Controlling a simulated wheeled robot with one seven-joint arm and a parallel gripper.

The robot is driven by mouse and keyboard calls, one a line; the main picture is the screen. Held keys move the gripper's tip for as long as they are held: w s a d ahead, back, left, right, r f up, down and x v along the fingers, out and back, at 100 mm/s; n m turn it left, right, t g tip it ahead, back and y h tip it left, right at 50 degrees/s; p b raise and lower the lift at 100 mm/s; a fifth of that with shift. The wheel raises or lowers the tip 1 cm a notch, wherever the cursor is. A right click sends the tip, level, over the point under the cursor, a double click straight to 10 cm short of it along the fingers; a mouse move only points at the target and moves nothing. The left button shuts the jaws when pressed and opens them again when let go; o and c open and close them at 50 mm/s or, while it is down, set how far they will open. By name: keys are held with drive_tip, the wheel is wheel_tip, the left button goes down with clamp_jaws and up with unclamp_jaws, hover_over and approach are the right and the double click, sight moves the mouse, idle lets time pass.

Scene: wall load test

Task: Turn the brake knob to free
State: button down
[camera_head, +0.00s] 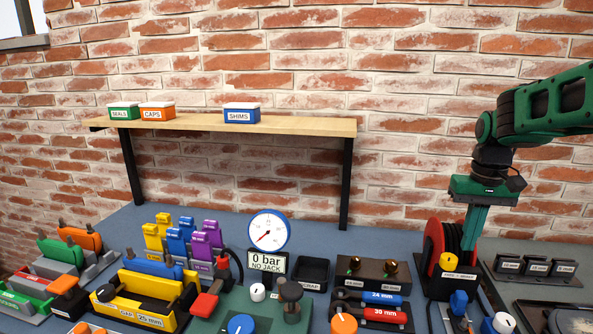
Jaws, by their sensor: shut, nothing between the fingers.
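A yellow knob (447,261) sits on the front of a black reel stand (440,287) at the right of the bench. It looks like the brake knob, but the white label (459,275) below it is too small to read surely. A red cable reel (435,240) stands in this unit, behind the knob. My green gripper (473,238) points down at the reel's right side, above and right of the knob. Its fingers are together and hold nothing. I cannot tell whether they touch the reel, and the knob's setting is not clear.
Left of the reel are a black box with two brass-coloured knobs (371,272) and blue and red 24 mm and 30 mm tools (383,314). A gauge (268,231) reads 0 bar. Small labelled holders (536,268) stand right.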

drive_tip(key=shift+a, duration=0.1)
drive_tip(key=shift+w+a+r, duration=0.15)
drive_tip(key=shift+a+r, duration=0.1)
drive_tip(key=shift+a, duration=0.35)
drive_tip(key=shift+w+a+r, duration=0.1)
drive_tip(key=shift+a+r, duration=0.1)
drive_tip(key=shift+a, duration=0.4)
wheel_tip(320, 180, down, 7)
drive_tip(key=shift+d+r, duration=0.1)
drive_tip(key=shift+d, duration=0.45)
idle(0.9)
drive_tip(key=shift+s, duration=0.1)
drive_tip(key=r, duration=0.6)
drive_tip(key=shift+s+a, duration=0.1)
drive_tip(key=shift+s, duration=0.25)
